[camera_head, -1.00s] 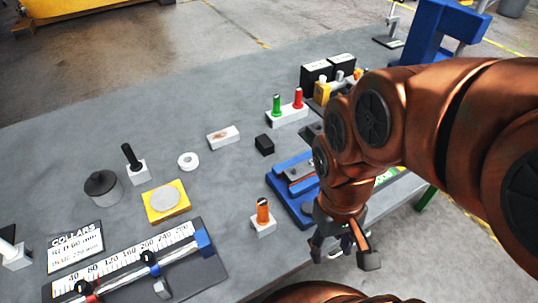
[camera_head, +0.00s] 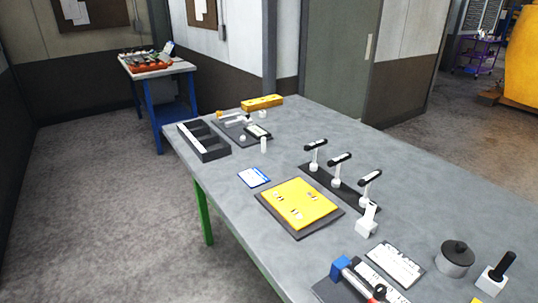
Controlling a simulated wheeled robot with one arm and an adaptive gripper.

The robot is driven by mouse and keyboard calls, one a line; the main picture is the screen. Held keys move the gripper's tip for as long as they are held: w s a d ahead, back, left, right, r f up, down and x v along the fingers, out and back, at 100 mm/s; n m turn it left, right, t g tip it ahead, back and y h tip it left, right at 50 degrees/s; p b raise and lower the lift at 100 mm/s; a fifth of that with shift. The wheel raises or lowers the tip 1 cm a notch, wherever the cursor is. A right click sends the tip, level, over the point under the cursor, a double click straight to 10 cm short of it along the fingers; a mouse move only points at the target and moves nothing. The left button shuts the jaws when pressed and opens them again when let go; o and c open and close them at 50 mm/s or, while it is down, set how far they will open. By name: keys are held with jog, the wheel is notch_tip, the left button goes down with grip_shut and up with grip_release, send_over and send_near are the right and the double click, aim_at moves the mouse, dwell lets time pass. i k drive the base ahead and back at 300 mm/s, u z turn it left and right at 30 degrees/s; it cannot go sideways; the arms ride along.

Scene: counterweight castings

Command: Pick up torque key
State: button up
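My gripper is not in view. I cannot tell for sure which thing is the torque key. Three upright tools with black T-shaped handles and pale stems stand in a row on a black strip (camera_head: 353,196): a far one (camera_head: 315,144), a middle one (camera_head: 340,158) and a near one (camera_head: 370,176). A white block with a slanted pale upright part (camera_head: 367,221) stands just in front of the near one. A black-handled piece in a white block (camera_head: 497,272) stands at the lower right.
The grey table holds a yellow plate (camera_head: 298,203), a blue-white card (camera_head: 253,177), a black divided tray (camera_head: 205,142), a yellow bar (camera_head: 262,102), a lettered plate (camera_head: 396,264), a grey lidded pot (camera_head: 455,258) and a blue-ended fixture (camera_head: 340,266). Floor is clear left of it.

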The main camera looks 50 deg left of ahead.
aim_at(314, 166)
jog(key=u, duration=1.75)
jog(key=k, duration=0.55)
jog(key=u, duration=0.85)
jog(key=i, duration=2.55)
jog(key=z, duration=1)
jog(key=i, duration=0.3)
jog(key=z, duration=0.35)
